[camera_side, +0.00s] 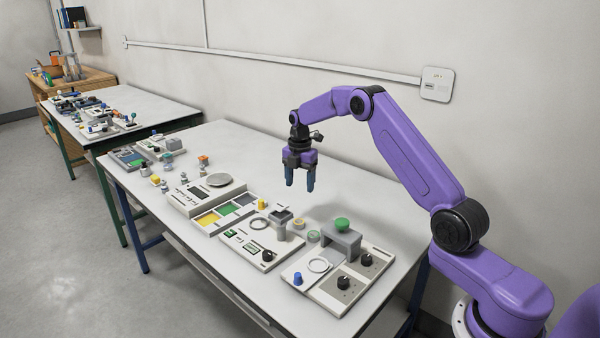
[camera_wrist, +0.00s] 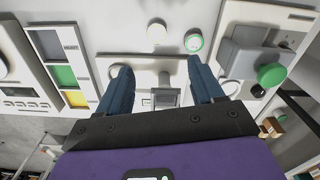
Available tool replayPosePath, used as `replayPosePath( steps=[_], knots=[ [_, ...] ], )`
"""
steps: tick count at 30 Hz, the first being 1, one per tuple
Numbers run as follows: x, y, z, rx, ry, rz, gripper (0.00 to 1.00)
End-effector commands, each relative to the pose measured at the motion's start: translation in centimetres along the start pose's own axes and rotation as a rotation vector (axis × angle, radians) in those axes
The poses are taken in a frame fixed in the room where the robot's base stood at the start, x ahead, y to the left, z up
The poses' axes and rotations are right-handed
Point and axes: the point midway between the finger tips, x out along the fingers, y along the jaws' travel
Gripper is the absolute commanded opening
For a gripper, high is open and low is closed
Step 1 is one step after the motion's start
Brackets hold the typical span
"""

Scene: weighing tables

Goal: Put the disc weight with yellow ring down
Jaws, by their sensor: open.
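The disc weight with yellow ring (camera_side: 299,223) sits on the white table (camera_side: 345,180), with a similar disc with a green ring (camera_side: 313,236) just beside it. In the wrist view the yellow-ringed disc (camera_wrist: 157,31) shows beyond the fingertips, left of the green-ringed disc (camera_wrist: 194,42). Its ring is faint there. My gripper (camera_side: 300,185) is open, points down and hangs well above the table, apart from both discs. Nothing is between its fingers. The wrist view also shows my gripper (camera_wrist: 159,68) with its blue fingers spread.
A grey block with a green button (camera_side: 342,224) stands right of the discs, by a panel with black knobs (camera_side: 344,283). A grey post (camera_side: 281,222) rises on their left. A scale (camera_side: 219,180) and colored tray (camera_side: 208,219) lie farther left. The table's back is clear.

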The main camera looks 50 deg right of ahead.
Motion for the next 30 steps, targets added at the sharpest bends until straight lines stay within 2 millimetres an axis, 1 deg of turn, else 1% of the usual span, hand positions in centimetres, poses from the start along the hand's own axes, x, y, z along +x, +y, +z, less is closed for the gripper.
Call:
replayPosePath(
  steps=[1,3,6,13,16,17,20,21,23,24,26,27,29,30],
  knots=[
    [-0.8,0.0,0.0,0.000,-0.001,0.002,0.67],
    [-1.7,0.0,0.0,0.000,-0.001,0.002,0.67],
    [-2.5,0.0,0.0,0.000,-0.001,0.001,0.67],
    [-3.2,0.0,-0.2,0.001,0.001,-0.001,0.67],
    [-3.7,0.1,-1.5,0.011,0.000,0.000,0.67],
    [-3.9,0.1,-2.2,0.018,0.000,0.002,0.67],
    [-5.2,-0.1,-5.7,0.051,-0.001,0.004,0.67],
    [-5.7,-0.3,-7.4,0.069,-0.001,0.004,0.67],
    [-6.6,-0.9,-10.0,0.100,-0.001,0.007,0.67],
    [-7.1,-1.5,-11.7,0.120,0.000,0.008,0.67],
    [-7.8,-2.5,-14.2,0.151,0.000,0.008,0.67],
    [-8.3,-3.3,-15.8,0.171,0.001,0.010,0.67],
    [-8.9,-4.7,-18.1,0.202,0.002,0.012,0.67],
    [-9.3,-5.7,-19.6,0.223,0.002,0.012,0.67]
  ],
)
